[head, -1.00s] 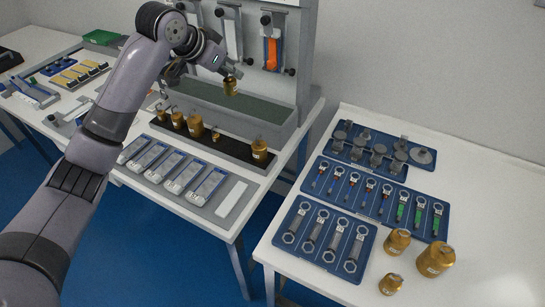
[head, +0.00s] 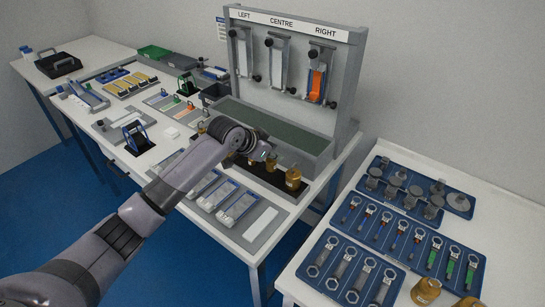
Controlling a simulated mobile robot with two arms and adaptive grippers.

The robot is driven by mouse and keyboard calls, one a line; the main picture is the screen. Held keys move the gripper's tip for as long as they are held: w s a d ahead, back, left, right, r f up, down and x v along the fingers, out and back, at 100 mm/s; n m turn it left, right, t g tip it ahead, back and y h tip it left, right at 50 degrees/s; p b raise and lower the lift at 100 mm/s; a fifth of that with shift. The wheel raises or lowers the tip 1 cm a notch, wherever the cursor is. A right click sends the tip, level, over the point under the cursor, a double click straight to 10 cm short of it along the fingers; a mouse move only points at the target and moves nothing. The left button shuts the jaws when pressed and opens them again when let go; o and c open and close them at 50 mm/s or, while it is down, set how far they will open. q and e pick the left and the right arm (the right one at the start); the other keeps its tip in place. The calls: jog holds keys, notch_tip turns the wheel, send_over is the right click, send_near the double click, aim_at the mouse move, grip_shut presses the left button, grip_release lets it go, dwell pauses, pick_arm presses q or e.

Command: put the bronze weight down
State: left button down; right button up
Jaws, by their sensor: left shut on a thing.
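My left gripper (head: 268,153) is shut on a bronze weight (head: 270,164), which is partly hidden by the gripper. The held weight is at the black strip (head: 262,179) in front of the tester, between a small bronze weight (head: 252,160) and a larger bronze weight (head: 293,177) standing at the right end. I cannot tell whether the held weight touches the strip. Another bronze weight (head: 202,127) shows at the strip's left end; my arm hides the strip between. My right gripper is not in view.
The grey tester (head: 345,75) with LEFT, CENTRE and RIGHT labels rises just behind the strip. A tray of slim blocks (head: 235,207) lies in front.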

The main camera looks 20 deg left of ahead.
pick_arm(q)
jog(key=shift+f, duration=1)
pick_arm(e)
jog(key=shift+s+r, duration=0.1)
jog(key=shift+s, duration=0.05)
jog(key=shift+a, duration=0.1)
pick_arm(q)
jog(key=c, duration=1.8)
grip_release()
jog(key=shift+f, duration=0.2)
jog(key=o, duration=0.4)
jog(key=shift+o, duration=0.2)
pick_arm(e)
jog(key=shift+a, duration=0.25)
pick_arm(q)
jog(key=shift+r, duration=0.1)
jog(key=shift+s+r, duration=0.1)
jog(key=shift+r, duration=0.1)
jog(key=v, duration=1.1)
jog(key=shift+s+r, duration=0.25)
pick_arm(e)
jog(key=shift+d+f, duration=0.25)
pick_arm(q)
jog(key=shift+a, duration=0.15)
